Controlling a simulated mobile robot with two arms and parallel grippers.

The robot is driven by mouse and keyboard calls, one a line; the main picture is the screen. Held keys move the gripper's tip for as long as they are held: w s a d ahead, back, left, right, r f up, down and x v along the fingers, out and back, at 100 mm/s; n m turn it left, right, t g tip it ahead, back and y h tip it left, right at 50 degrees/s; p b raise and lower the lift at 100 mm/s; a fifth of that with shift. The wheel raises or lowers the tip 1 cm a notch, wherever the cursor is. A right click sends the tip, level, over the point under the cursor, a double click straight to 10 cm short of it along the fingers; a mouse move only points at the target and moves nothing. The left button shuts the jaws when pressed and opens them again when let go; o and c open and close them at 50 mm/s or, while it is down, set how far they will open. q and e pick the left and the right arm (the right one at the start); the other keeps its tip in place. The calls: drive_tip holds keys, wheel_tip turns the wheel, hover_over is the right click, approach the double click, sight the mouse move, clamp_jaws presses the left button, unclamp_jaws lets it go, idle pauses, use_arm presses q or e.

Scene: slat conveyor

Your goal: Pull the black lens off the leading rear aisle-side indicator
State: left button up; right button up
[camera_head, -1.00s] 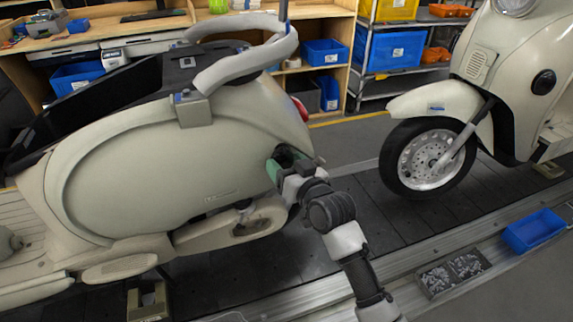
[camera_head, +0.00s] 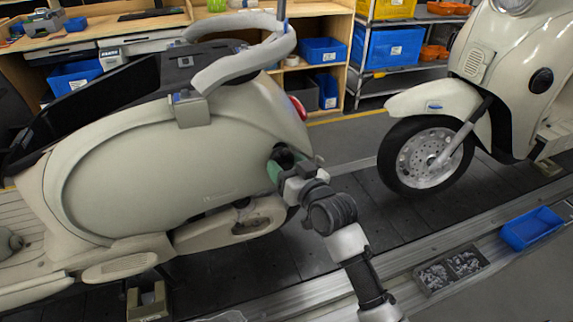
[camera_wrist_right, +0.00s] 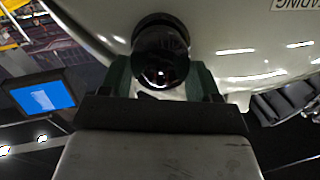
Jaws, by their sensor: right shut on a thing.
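The leading scooter (camera_head: 140,165) is the cream one at the left of the head view, its rear end to the right. The black lens (camera_wrist_right: 160,50), round and glossy, is at the rear aisle-side indicator and also shows as a dark spot in the head view (camera_head: 285,155). My right gripper (camera_wrist_right: 160,72) is shut on the lens, with a green finger on either side of it. In the head view this gripper (camera_head: 283,165) is up against the scooter's rear corner. Whether the lens is still seated is hidden by the fingers. My left gripper is not in view.
A second cream scooter (camera_head: 500,70) stands behind on the slat conveyor, its front wheel (camera_head: 427,155) to the right of my right arm. A blue bin (camera_head: 532,228) and a tray of small parts (camera_head: 450,268) lie along the near rail. A workbench (camera_head: 130,30) and shelving are at the back.

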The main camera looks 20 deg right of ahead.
sight(286, 164)
drive_tip(key=shift+p+v, duration=0.55)
drive_tip(key=shift+v, duration=0.6)
idle(1.0)
drive_tip(key=shift+p+v, duration=0.45)
drive_tip(key=shift+v, duration=0.5)
drive_tip(key=shift+r, duration=0.15)
